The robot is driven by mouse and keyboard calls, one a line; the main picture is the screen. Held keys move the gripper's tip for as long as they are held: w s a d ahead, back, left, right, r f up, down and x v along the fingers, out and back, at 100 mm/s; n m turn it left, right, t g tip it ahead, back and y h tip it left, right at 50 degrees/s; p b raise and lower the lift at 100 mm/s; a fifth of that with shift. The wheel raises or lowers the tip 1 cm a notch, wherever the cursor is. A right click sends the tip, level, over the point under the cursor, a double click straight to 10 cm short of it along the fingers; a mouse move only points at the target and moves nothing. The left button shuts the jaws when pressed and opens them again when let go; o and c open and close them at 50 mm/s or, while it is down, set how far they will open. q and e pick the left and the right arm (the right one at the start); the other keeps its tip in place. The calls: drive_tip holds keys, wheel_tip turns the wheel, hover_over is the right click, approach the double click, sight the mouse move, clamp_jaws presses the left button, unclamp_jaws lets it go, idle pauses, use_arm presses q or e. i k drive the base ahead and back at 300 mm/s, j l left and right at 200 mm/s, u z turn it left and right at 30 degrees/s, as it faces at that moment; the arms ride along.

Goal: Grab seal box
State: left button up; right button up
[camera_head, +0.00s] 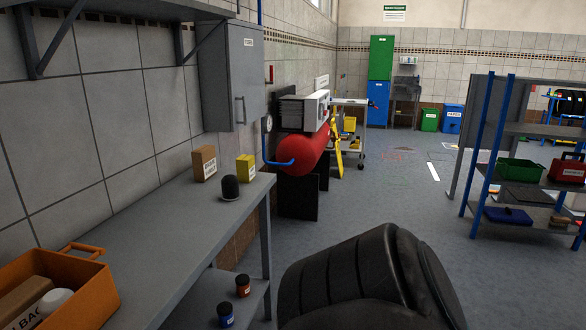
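Two small upright boxes with labels stand on the grey workbench (190,225) near the wall. One is brown-orange (204,163) and the other is yellow (246,168). Their labels are too small to read, so I cannot tell which is the seal box. A black rounded object (230,188) stands just in front of them. An orange bin (88,290) at the near left end of the bench holds a brown carton (22,300) and a white item (53,300). Neither of my grippers shows in the head view.
A black padded, chair-like shape (365,280) fills the lower middle, right of the bench. Two small jars stand on the bench's lower shelf (215,288). A grey wall cabinet (222,75) hangs above. A red tank (303,152) stands beyond. Open floor (400,200) lies before the right rack.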

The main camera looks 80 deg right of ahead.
sight(245, 170)
drive_tip(key=z, duration=2.15)
drive_tip(key=i+u, duration=0.1)
drive_tip(key=u, duration=0.6)
drive_tip(key=i+l+u, duration=0.15)
drive_tip(key=l+u, duration=0.2)
drive_tip(key=i+l+u, duration=0.1)
drive_tip(key=l+u, duration=0.3)
drive_tip(key=i+l+u, duration=0.15)
drive_tip(key=l, duration=0.45)
drive_tip(key=l+u, duration=0.1)
drive_tip(key=l, duration=0.55)
drive_tip(key=i+l+u, duration=0.15)
drive_tip(key=l, duration=0.45)
